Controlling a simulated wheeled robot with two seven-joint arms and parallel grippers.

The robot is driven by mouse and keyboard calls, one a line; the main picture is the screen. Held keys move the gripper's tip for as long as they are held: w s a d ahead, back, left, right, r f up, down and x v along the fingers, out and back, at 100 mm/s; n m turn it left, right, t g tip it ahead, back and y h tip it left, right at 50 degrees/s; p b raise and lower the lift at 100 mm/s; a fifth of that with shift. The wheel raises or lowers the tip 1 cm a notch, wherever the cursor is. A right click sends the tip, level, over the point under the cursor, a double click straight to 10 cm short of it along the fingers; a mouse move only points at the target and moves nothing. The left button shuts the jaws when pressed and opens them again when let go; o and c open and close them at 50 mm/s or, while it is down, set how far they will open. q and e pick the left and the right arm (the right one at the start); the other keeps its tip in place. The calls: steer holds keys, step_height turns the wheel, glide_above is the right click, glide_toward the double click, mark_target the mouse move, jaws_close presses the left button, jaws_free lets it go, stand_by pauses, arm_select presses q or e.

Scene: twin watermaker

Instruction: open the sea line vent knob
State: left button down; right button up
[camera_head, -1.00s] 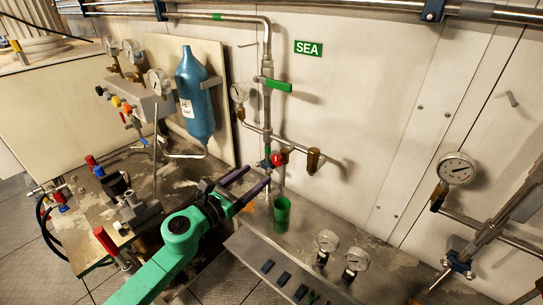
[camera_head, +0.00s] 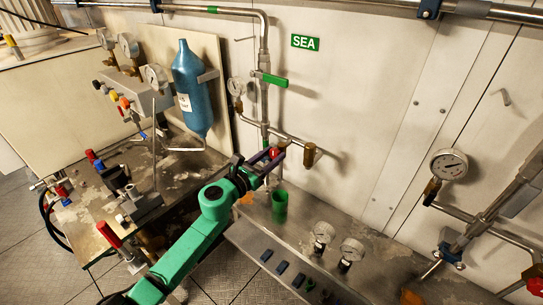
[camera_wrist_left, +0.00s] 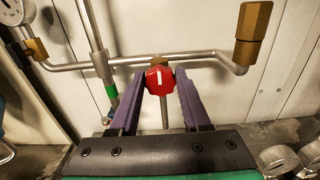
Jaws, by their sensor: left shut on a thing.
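The sea line vent knob (camera_head: 275,152) is a red knob on the thin pipe branch below the SEA sign. In the left wrist view the red knob (camera_wrist_left: 160,81) shows a white mark and sits between two purple fingers. My left gripper (camera_head: 273,156) reaches it from the lower left and is shut on it. In the left wrist view the fingers of my left gripper (camera_wrist_left: 160,75) lie on either side of the knob. The fingers partly hide the knob in the head view. My right gripper is not in view.
A brass fitting (camera_head: 309,154) ends the branch right of the knob. A green cup (camera_head: 279,206) stands just below the gripper. A green-handled valve (camera_head: 270,79) is above. A blue bottle (camera_head: 191,90) hangs at the left, and gauges (camera_head: 351,249) stand at the lower right.

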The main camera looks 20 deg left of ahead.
arm_select(q)
steer(key=shift+n, duration=0.5)
steer(key=n, duration=0.3)
steer(key=shift+a+n, duration=0.1)
steer(key=shift+n, duration=0.3)
steer(key=n, duration=0.4)
steer(key=shift+p, duration=0.35)
steer(key=n, duration=0.5)
steer(key=shift+a+f+p, duration=0.1)
steer(key=shift+p, duration=0.3)
steer(key=n+p, duration=0.1)
steer(key=n, duration=0.4)
steer(key=shift+f, duration=0.15)
steer(key=shift+c, duration=1.9)
jaws_free()
